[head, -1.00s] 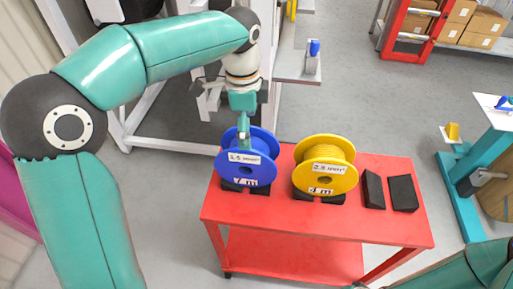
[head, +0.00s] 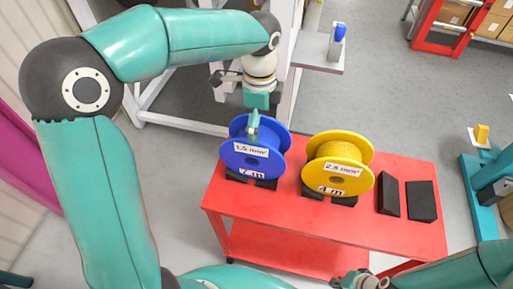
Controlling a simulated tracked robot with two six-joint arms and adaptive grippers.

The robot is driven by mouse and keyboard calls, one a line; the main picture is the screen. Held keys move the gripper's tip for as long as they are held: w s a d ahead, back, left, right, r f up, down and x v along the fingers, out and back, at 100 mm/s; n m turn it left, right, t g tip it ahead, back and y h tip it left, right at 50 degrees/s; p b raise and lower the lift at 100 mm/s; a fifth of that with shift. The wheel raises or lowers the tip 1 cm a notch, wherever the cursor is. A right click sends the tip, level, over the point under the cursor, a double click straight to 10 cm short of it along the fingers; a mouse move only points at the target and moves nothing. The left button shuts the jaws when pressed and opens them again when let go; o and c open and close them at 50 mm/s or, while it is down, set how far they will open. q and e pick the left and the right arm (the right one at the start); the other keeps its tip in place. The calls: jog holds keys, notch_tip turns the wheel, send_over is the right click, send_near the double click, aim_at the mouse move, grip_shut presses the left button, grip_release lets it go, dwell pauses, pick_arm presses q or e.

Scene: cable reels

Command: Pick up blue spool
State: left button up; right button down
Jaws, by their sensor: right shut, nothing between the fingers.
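The blue spool (head: 240,160) stands upright on black wedges at the left end of the red cart. Its labels read "1.5 mm²" and what looks like "7 m". My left gripper (head: 253,122) points down at the spool's top, a finger overlapping the gap between its two flanges. Whether it touches the spool or how far its fingers are apart is not clear. My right gripper (head: 350,281) is shut and empty at the bottom edge, in front of the cart.
A yellow spool (head: 338,172) stands right of the blue one on the red cart (head: 400,233). Two black wedges (head: 421,200) lie free at the cart's right. A white frame (head: 165,105) stands behind the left gripper. Open grey floor lies behind the cart.

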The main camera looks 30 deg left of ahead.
aim_at(265, 160)
pick_arm(q)
jog(key=shift+a+f, duration=0.2)
jog(key=shift+f, duration=1.3)
jog(key=shift+a+f, duration=0.2)
jog(key=shift+f, duration=1.3)
jog(key=shift+r, duration=0.1)
jog(key=c, duration=1.3)
